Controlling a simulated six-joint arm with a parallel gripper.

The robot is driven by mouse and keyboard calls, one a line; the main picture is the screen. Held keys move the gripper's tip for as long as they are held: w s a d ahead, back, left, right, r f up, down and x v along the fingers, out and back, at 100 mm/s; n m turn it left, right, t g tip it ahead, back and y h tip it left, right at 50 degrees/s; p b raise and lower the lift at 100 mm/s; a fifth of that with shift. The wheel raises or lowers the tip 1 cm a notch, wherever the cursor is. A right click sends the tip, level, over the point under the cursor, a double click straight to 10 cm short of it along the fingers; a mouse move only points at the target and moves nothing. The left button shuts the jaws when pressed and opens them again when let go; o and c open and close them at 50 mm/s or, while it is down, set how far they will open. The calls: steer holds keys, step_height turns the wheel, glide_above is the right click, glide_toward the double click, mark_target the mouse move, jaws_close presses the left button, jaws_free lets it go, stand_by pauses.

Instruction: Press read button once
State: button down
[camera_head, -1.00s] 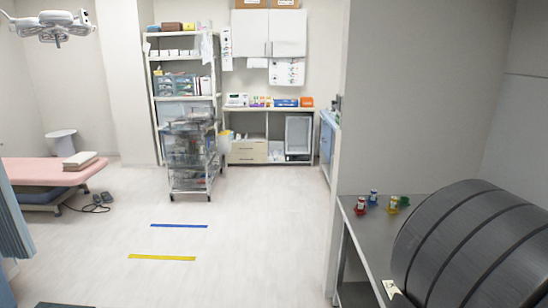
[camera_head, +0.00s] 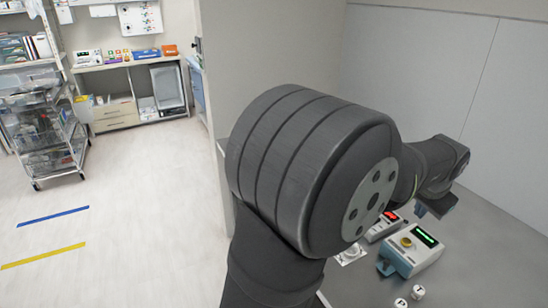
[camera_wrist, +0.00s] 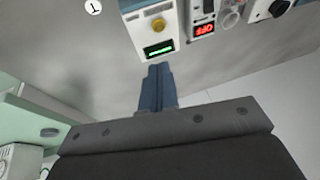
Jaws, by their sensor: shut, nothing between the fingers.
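A white and blue device (camera_head: 412,250) with a lit green display and a round yellow button (camera_head: 406,242) stands on the grey bench at the lower right in the head view. In the wrist view this device (camera_wrist: 140,32) is at the top centre, with its yellow button (camera_wrist: 158,25) and green display. No "read" label is legible on it. My gripper (camera_wrist: 158,68) is shut and empty; its fingertips appear just below the display end of the device. In the head view my gripper (camera_head: 437,206) is above and behind the device, apart from the button.
A second device with a red display (camera_wrist: 204,29) stands beside it, also in the head view (camera_head: 384,226). Small white lettered discs (camera_head: 418,292) lie in front. A wall (camera_head: 430,55) stands behind the grey bench (camera_head: 480,260). A wire cart (camera_head: 45,135) is far left.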

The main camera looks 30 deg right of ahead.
steer(key=n+t, duration=0.4)
steer(key=t, duration=0.2)
glide_above(408, 244)
steer(key=shift+f, duration=2.75)
steer(key=shift+f, duration=4.45)
steer(key=shift+f, duration=0.1)
steer(key=shift+f, duration=0.3)
